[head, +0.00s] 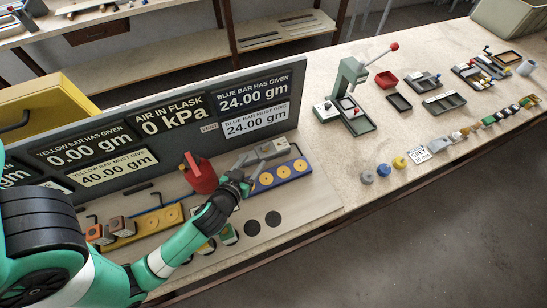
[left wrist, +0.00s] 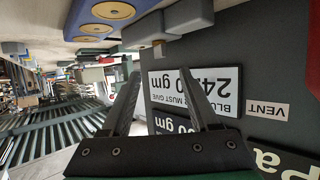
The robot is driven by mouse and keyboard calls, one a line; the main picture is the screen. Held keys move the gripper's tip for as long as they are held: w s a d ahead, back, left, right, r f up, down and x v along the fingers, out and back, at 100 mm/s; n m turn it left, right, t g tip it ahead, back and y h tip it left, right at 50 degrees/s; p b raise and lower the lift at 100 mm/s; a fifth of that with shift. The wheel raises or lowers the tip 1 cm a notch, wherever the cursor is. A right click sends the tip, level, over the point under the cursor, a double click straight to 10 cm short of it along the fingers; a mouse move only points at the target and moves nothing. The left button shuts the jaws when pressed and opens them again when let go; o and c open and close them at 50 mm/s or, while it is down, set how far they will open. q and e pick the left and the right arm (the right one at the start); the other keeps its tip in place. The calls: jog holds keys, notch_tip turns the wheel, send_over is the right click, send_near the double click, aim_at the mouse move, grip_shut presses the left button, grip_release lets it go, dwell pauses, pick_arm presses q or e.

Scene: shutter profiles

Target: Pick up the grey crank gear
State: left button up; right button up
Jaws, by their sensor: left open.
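No part is labelled as a crank gear. A small grey round piece (head: 368,177) lies on the bench right of centre, in a row with a blue and a yellow one; I cannot tell whether it is the crank gear. My left gripper (head: 250,168) is in front of the display panel, above the near end of the blue bar and well left of that piece. In the left wrist view its two fingers (left wrist: 163,85) are spread, with nothing between them. My right gripper is not in view.
A red flask (head: 201,174) stands close beside my left gripper. The grey display panel (head: 190,112) rises behind it. The blue bar (head: 284,174) holds yellow discs and grey blocks. A green press (head: 352,95) with a red-knobbed lever and several trays stand to the right.

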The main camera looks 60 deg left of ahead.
aim_at(263, 147)
pick_arm(q)
jog(key=shift+w+a+r, duration=0.1)
jog(key=shift+w+a, duration=0.05)
jog(key=x, duration=0.6)
jog(key=shift+w+a, duration=0.1)
jog(key=shift+b+x, duration=0.65)
jog(key=shift+x, duration=2)
grip_shut()
